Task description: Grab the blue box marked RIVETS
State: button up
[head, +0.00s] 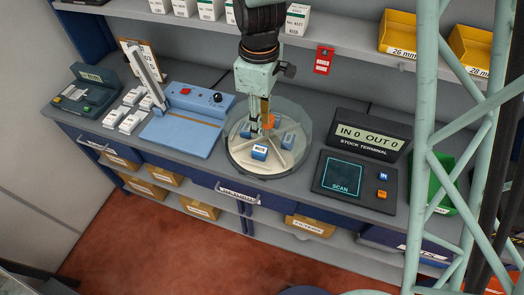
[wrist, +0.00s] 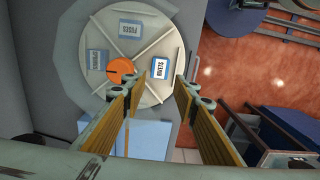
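The blue RIVETS box (wrist: 161,66) sits on the pale round turntable (wrist: 135,22), in a section between its ribs. In the head view this box (head: 259,153) is at the front of the turntable, under a clear round cover. My gripper (wrist: 159,87) is open in the wrist view, its two fingers apart and pointing toward the box. The box lies ahead of the gap between the fingertips, with nothing held. In the head view my gripper (head: 259,128) points down over the turntable; its exact height above the box is hard to tell.
A blue FUSES box (wrist: 130,29) and another blue box (wrist: 97,62) share the turntable, with an orange piece (wrist: 121,70). A blue press-like station (head: 185,130) stands left; the stock terminal (head: 368,145) and scan pad (head: 345,177) stand right. A shelf (head: 350,42) runs behind.

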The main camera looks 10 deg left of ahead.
aim_at(260, 149)
dwell(0.4)
jog(key=shift+f, duration=4.25)
jog(key=shift+f, duration=0.15)
jog(key=shift+a+f, duration=0.1)
jog(key=shift+f, duration=2.35)
jog(key=shift+c, duration=0.8)
jog(key=c, duration=0.4)
jog(key=shift+r, duration=0.15)
